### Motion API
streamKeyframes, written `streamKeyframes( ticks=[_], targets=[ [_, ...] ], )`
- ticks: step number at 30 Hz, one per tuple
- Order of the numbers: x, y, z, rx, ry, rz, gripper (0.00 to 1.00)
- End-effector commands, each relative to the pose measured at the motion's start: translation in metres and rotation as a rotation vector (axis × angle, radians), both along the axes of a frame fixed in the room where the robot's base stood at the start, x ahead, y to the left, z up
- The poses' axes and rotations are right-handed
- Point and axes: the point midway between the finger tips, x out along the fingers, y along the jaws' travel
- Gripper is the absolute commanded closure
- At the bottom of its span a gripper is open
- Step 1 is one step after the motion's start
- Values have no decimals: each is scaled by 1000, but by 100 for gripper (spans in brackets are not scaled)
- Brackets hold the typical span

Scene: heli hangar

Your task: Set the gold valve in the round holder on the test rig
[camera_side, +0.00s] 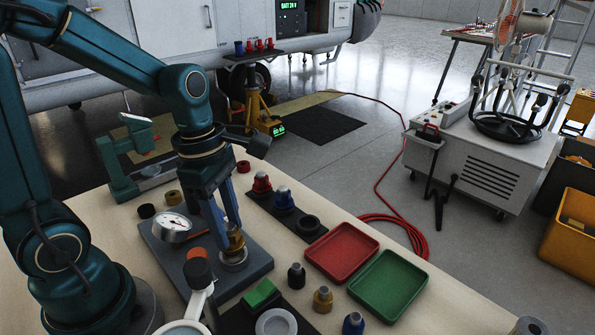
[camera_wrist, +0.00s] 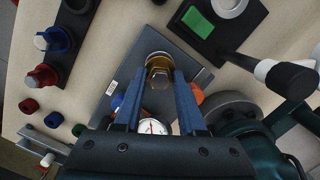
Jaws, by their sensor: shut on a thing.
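The gold valve (camera_side: 236,243) is between the fingertips of my gripper (camera_side: 231,230), which is shut on it. It stands about upright at the pale round holder (camera_side: 234,263) on the grey test rig (camera_side: 259,264). In the wrist view, the gold valve (camera_wrist: 159,64) shows between the two blue fingers (camera_wrist: 160,84), with the holder's rim around it. I cannot tell whether its base is fully down in the holder. The dial gauge (camera_side: 172,228) is on the rig, left of my gripper.
A black rack (camera_side: 286,216) with red and blue valves stands behind the rig. Red (camera_side: 342,252) and green (camera_side: 388,286) trays lie to the right. A black, a gold (camera_side: 323,299) and a blue piece stand in front of them.

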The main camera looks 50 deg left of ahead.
Motion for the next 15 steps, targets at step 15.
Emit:
streamKeyframes(
  ticks=[15],
  targets=[
    [0,0,-9,0,1,0,100]
  ],
)
